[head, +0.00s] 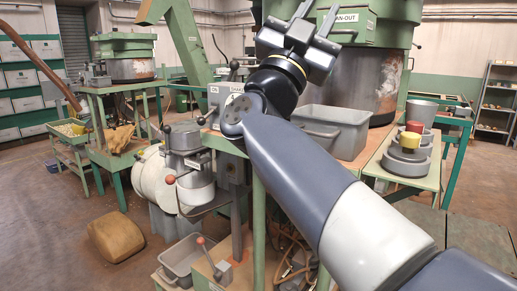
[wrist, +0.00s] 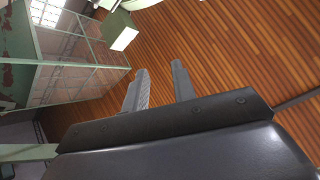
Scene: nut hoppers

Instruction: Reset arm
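My gripper (head: 316,27) is raised in the upper middle of the head view, in front of the green machine with the label ending in "AN-OUT". Its two fingers stand apart with nothing visible between them. In the wrist view the gripper (wrist: 160,88) also shows two separate fingers, with only the wooden ceiling behind the gap. My arm reaches up from the lower right of the head view.
A grey bin (head: 335,130) stands on the bench just below my gripper. A side table (head: 408,163) with round weights is to the right. A lever machine (head: 185,165) stands left of the arm. A sack (head: 116,239) lies on the floor at left.

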